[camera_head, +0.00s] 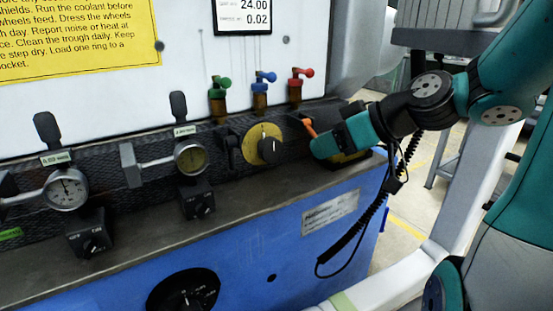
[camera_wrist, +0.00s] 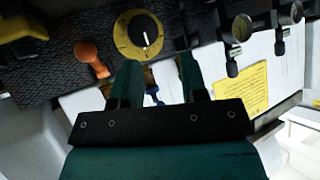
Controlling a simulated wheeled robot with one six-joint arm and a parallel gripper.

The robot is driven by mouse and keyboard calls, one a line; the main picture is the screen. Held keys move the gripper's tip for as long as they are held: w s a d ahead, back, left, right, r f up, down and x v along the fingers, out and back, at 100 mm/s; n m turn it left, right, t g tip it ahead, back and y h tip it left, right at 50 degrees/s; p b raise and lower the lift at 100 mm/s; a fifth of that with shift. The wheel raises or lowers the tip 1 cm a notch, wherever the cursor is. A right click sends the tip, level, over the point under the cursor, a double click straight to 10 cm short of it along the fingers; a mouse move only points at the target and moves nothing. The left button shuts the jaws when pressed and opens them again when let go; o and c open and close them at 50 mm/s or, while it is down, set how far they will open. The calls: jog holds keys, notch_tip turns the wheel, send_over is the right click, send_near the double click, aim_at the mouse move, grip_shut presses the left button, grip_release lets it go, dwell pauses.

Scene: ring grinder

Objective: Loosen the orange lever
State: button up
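The orange lever (camera_head: 309,127) is on the dark panel strip, right of the yellow dial, and is partly hidden by my gripper in the head view. In the wrist view the orange lever (camera_wrist: 90,58) has a rounded knob end and lies left of both fingers, outside the gap. My gripper (camera_wrist: 158,64) has two teal fingers standing apart with no object held between them. In the head view my gripper (camera_head: 335,146) is in front of the panel's right end, close to the lever. I cannot tell whether a finger touches it.
The yellow dial (camera_head: 262,145) with a black knob sits left of the lever. Green (camera_head: 218,92), blue (camera_head: 261,86) and red (camera_head: 298,82) valve handles stand above. Gauges (camera_head: 66,190) are further left. A blue cabinet front (camera_head: 260,250) lies below the ledge.

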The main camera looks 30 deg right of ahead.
jog(key=s+a+r+n+g+p, duration=0.1)
jog(key=s+a+g+p, duration=0.3)
jog(key=a, duration=0.4)
jog(key=s+a+r+n+g+p, duration=0.1)
jog(key=s+a+r+g+p, duration=0.2)
jog(key=s+a, duration=0.3)
jog(key=shift+s+a+n+g+h+p, duration=0.4)
jog(key=shift+a+g, duration=0.3)
jog(key=shift+a, duration=0.75)
jog(key=shift+w+r, duration=0.1)
jog(key=shift+w, duration=0.05)
